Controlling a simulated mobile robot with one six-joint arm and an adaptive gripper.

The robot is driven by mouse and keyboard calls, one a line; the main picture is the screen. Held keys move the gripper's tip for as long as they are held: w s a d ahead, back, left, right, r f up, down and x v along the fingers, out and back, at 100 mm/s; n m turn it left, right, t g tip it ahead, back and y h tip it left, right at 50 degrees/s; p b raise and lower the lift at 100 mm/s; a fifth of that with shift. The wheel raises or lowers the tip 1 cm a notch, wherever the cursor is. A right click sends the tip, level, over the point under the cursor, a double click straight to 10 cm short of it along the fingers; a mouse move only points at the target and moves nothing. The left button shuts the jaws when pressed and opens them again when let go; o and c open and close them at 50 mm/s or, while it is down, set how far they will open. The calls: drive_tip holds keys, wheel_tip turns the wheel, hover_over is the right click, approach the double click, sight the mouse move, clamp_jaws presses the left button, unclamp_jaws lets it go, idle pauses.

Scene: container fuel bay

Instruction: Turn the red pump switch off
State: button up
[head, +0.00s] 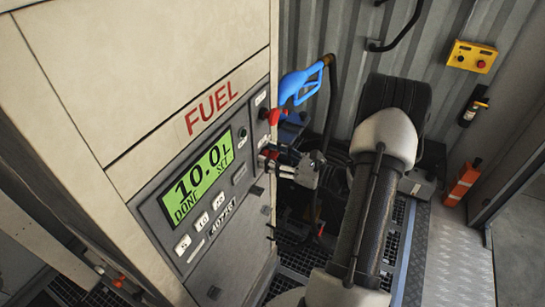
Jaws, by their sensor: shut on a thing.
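The fuel pump cabinet (110,70) stands at the left, with a grey control panel. Its green display (204,177) reads 10.0 L, DONE and SET. My gripper (271,157) is at the panel's right edge, shut on a small red part (267,153), which looks like the red pump switch and is mostly hidden by the fingers. Which way the switch is turned I cannot tell. Another red part (271,115) sticks out higher on the same edge, under the blue fuel nozzle (301,84).
Several push buttons (203,221) sit below the display. An orange-red object (462,184) stands on the floor. The metal floor strip (440,260) at right is clear.

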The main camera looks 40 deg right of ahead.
drive_tip(key=shift+f+n+b, duration=0.1)
drive_tip(key=shift+n+b, duration=0.2)
drive_tip(key=n+b, duration=0.4)
drive_tip(key=shift+a+f+b, duration=0.1)
drive_tip(key=shift+b, duration=0.2)
drive_tip(key=n+b, duration=0.9)
drive_tip(key=b, duration=0.2)
drive_tip(key=shift+s+a, duration=0.1)
drive_tip(key=shift+a, duration=0.05)
drive_tip(key=shift+n+b, duration=1.35)
drive_tip(key=shift+n, duration=0.85)
drive_tip(key=o, duration=1.1)
